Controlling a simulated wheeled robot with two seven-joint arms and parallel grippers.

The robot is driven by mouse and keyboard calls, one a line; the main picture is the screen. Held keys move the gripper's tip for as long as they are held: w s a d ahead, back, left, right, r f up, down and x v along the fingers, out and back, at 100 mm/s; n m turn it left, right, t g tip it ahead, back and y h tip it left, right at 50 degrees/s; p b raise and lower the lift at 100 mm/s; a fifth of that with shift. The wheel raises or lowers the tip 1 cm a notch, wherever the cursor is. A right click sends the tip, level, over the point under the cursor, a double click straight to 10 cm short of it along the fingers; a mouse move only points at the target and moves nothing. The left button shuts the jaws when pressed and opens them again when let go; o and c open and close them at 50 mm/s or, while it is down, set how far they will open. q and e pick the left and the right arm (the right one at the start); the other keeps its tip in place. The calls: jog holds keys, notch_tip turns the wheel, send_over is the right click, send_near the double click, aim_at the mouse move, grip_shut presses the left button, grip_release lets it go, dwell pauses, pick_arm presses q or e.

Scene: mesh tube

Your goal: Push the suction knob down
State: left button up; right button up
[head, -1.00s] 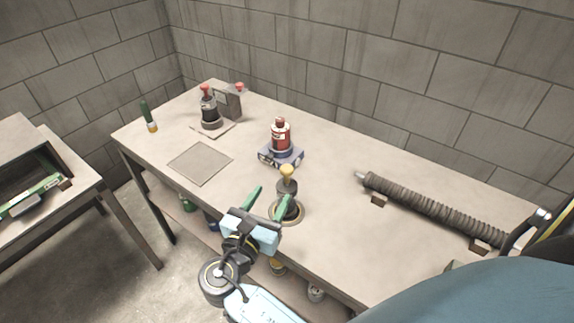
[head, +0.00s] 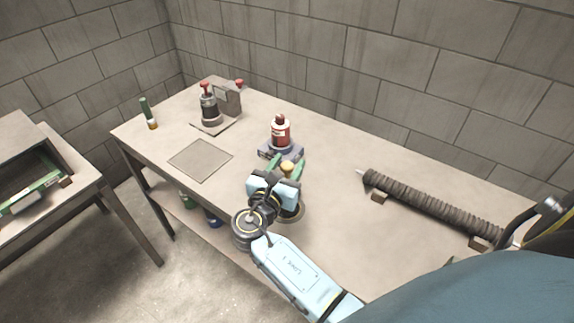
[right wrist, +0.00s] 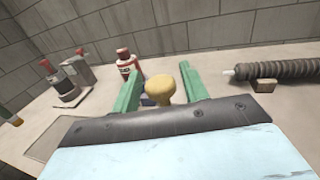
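The suction knob is a yellow-tan rounded knob (head: 287,167) on a dark device with a round base (head: 293,213) near the table's front edge. In the right wrist view the knob (right wrist: 160,88) stands between the two green fingers. My right gripper (head: 287,166) is open, with one finger on each side of the knob. A gap shows between the knob and each finger in the wrist view. The gripper body hides most of the device below the knob in the head view. My left gripper is not in view.
A red and white bottle (head: 281,133) stands on a grey block just behind the knob. A ribbed mesh tube (head: 430,207) lies on supports at the right. A device with a red knob (head: 209,106) and a square plate (head: 200,159) are at the left.

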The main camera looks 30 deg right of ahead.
grip_shut()
jog(key=shift+s+f, duration=0.1)
jog(key=shift+f, duration=0.6)
jog(key=shift+o, duration=1.2)
grip_release()
jog(key=v, duration=1.3)
jog(key=shift+a, duration=0.2)
jog(key=shift+s, duration=0.1)
